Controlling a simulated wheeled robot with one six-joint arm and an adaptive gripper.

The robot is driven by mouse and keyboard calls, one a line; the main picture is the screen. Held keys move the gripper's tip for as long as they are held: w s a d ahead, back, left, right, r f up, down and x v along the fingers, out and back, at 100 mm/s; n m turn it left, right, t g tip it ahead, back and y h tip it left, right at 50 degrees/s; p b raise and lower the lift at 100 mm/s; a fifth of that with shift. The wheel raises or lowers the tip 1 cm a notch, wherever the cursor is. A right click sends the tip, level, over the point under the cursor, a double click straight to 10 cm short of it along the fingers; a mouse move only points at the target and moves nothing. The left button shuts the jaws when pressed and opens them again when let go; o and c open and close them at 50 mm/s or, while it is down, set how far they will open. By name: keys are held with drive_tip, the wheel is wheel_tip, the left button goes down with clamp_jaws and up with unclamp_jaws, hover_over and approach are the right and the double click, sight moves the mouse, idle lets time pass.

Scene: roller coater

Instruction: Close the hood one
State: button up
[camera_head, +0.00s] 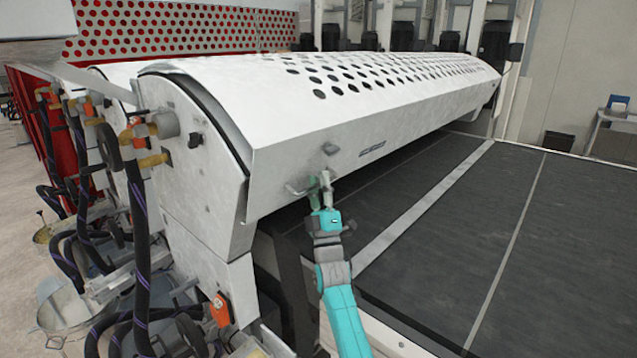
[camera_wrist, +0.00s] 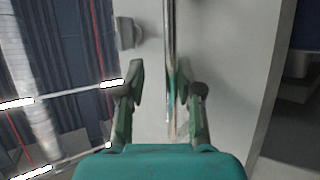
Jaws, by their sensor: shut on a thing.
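The hood (camera_head: 300,130) is a long white curved cover with rows of black holes, lying over the roller coater. Its front lower edge hangs above the dark conveyor bed, with a dark gap below.
The dark conveyor bed (camera_head: 440,230) with a pale strip (camera_head: 430,195) extends right of my arm. Hoses and valves (camera_head: 110,190) crowd the machine's left end. A small table (camera_head: 612,118) is at far right.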

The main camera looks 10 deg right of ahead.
drive_tip(key=v, duration=1.1)
drive_tip(key=shift+f, duration=0.2)
drive_tip(key=shift+s, duration=0.1)
